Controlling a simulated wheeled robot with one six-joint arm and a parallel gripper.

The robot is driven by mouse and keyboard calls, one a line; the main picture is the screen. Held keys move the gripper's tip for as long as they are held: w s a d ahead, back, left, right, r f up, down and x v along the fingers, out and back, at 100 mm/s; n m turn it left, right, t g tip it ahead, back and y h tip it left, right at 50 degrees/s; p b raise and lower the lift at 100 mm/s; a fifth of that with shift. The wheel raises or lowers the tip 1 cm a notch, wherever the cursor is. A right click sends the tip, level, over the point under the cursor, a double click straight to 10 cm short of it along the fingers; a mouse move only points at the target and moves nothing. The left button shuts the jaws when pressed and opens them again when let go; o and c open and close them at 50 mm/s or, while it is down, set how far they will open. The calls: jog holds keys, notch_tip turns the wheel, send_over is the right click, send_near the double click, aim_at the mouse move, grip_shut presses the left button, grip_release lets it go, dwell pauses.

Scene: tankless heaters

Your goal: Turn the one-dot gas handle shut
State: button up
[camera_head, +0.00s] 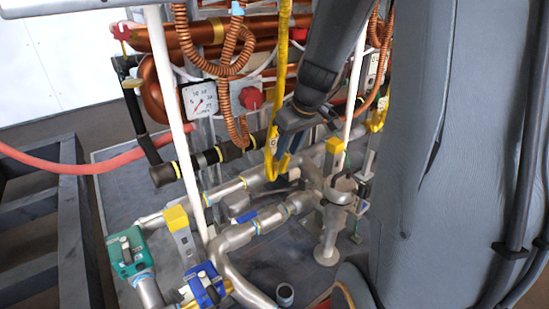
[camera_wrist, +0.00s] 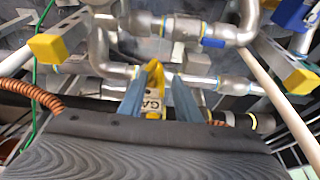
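My gripper (camera_wrist: 165,78) reaches down among the pipes. In the wrist view its two blue-grey fingers stand apart, with a yellow part (camera_wrist: 156,76) bearing a white "GA…" label between or just beyond them. I cannot tell whether the fingers touch it. In the head view the blue fingertips of my gripper (camera_head: 285,165) show beside the lower end of a yellow upright piece (camera_head: 271,142), partly behind it. A small pale mark shows on this piece, but I cannot read any dots. The one-dot gas handle cannot be told for certain.
Metal pipes (camera_head: 235,238) cross below my gripper. A yellow-capped bracket (camera_head: 177,220), a green valve (camera_head: 128,250) and a blue valve (camera_head: 205,287) stand at lower left. A white upright pipe (camera_head: 172,90), copper coils (camera_head: 190,40) and a gauge (camera_head: 200,100) crowd the left.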

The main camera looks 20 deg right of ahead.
jog(key=s+a+f+m+g, duration=0.1)
jog(key=s+a, duration=0.5)
jog(key=a, duration=0.1)
jog(key=s+a+r+m+g+p, duration=0.1)
jog(key=s+a+r+p, duration=0.4)
jog(key=s+r+p, duration=0.5)
jog(key=shift+s+r+g+h+p, duration=0.3)
jog(key=shift+s+r+h+p, duration=0.15)
jog(key=shift+p, duration=0.95)
jog(key=shift+a+f, duration=0.1)
